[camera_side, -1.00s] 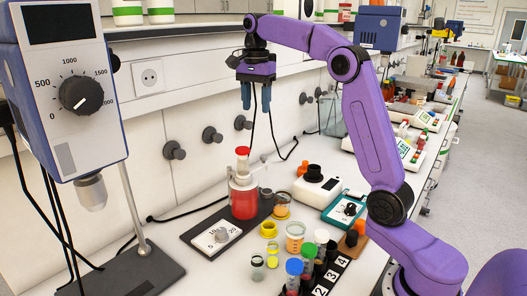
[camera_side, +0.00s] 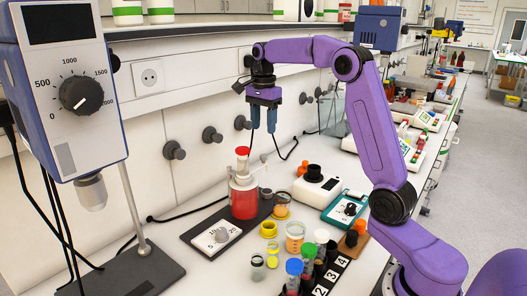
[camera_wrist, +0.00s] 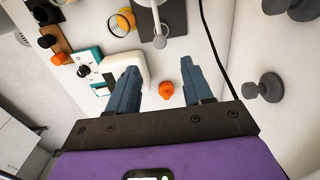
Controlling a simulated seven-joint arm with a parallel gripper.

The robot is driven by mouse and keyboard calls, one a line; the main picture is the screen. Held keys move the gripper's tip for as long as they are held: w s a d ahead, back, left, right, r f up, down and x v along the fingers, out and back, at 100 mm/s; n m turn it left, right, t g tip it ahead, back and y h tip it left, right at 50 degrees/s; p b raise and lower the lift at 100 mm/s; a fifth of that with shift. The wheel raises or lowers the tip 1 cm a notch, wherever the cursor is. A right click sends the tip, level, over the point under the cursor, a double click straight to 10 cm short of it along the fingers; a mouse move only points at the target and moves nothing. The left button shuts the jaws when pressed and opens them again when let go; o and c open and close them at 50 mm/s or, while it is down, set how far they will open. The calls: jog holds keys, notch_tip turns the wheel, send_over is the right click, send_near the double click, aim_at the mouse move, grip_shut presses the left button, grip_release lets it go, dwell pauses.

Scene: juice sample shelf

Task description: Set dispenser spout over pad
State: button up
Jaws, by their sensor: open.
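The dispenser (camera_side: 243,200) is a bottle of red liquid with a clear-white collar and a red cap. It stands upright on a dark base plate (camera_side: 190,239). A thin side arm, apparently the spout, reaches right from its top near a small glass with amber liquid (camera_side: 281,207). Part of the plate and the amber glass (camera_wrist: 122,22) show at the top of the wrist view.
Yellow rings, a beaker (camera_side: 295,236) and a numbered rack of capped tubes (camera_side: 322,272) stand in front. A white device (camera_side: 318,185), teal device (camera_side: 345,209) and orange cap (camera_wrist: 166,89) lie right; wall knobs (camera_side: 212,134) protrude behind.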

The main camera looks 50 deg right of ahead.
aim_at(264, 155)
notch_tip(264, 155, down, 9)
jog(key=shift+f, duration=0.15)
dwell(0.4)
grip_shut()
